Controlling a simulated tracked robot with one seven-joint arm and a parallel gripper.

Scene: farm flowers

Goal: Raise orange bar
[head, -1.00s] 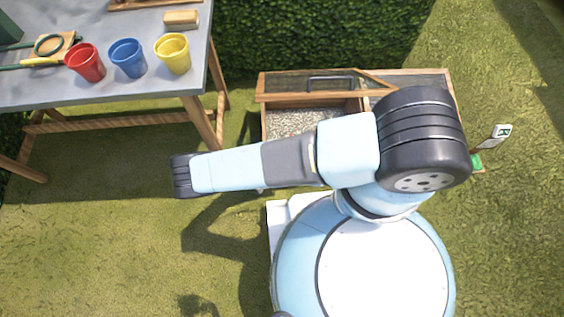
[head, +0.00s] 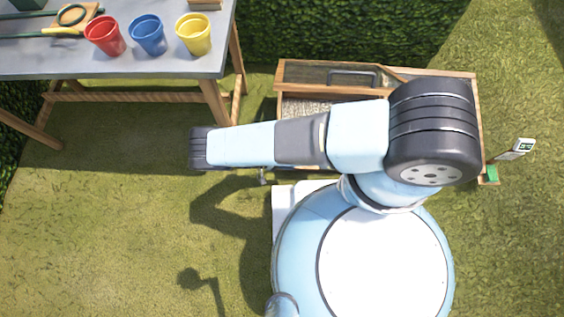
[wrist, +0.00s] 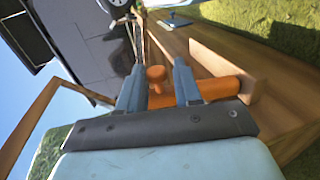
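The orange bar (wrist: 218,89) shows in the wrist view as a thick round rod against the brown wooden box. A rounded orange knob (wrist: 156,74) stands beside it. My gripper (wrist: 159,68) is open, with its two blue-grey fingers spread apart. The knob shows between the fingers, and the bar runs across behind them to the right. I cannot tell whether the fingers touch the bar. In the head view my arm hides the gripper, and no orange bar shows there.
A wooden box (head: 290,75) with a dark handle (head: 352,73) stands on the grass behind my arm. A small sign (head: 517,149) stands at its right. A grey table (head: 160,68) at upper left holds red, blue and yellow pots. A hedge lies behind. The left grass is open.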

